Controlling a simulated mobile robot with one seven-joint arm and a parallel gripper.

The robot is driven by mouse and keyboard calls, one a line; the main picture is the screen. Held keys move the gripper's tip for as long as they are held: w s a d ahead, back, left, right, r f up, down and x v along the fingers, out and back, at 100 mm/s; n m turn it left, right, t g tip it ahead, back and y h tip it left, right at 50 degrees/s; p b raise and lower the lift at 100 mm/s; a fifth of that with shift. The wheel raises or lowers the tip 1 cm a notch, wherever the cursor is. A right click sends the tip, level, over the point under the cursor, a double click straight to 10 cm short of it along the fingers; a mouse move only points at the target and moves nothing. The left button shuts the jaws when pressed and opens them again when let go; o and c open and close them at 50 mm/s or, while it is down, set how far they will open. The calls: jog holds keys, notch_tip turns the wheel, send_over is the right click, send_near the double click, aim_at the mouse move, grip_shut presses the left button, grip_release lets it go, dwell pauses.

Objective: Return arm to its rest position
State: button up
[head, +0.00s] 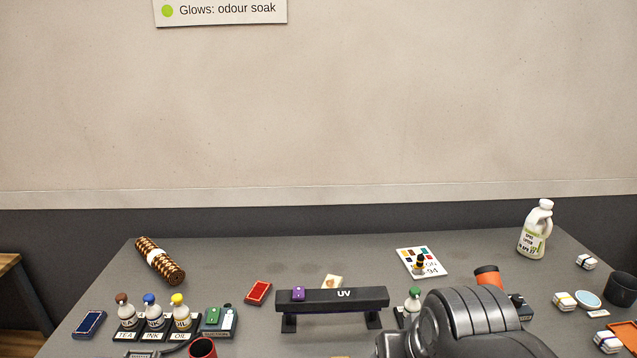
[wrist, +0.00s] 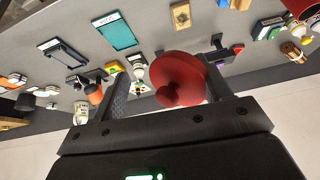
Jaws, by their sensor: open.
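My gripper (wrist: 166,78) shows in the wrist view with its two dark fingers spread apart. A red round piece with a small knob (wrist: 178,80) appears between the fingers, close to the right one. I cannot tell whether it touches either finger. The table lies beyond it, tilted in this view. In the head view my black arm (head: 460,325) reaches over the front right of the grey table (head: 230,265), and its gripper end is hidden.
Labelled bottles (head: 153,313) stand front left, near a rolled rug (head: 160,261). A UV lamp bar (head: 333,299) stands mid-table. A white jug (head: 535,230) stands back right, and a dark cup (head: 621,289) is at right. The wrist view shows a teal tray (wrist: 113,32).

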jog(key=w+a+m+g+y, duration=0.2)
jog(key=w+a+m+g, duration=0.2)
jog(key=w+a+m, duration=0.9)
jog(key=w+a+f+m+h, duration=0.1)
jog(key=a+f+m, duration=0.2)
jog(key=a, duration=0.8)
jog(key=w+a+f+m+g+h, duration=0.1)
jog(key=w+a+f+m, duration=0.1)
jog(key=a, duration=0.9)
jog(key=shift+w+a+f+m+g, duration=0.3)
jog(key=shift+f+m, duration=0.15)
jog(key=shift+m, duration=0.15)
jog(key=shift+d, duration=0.1)
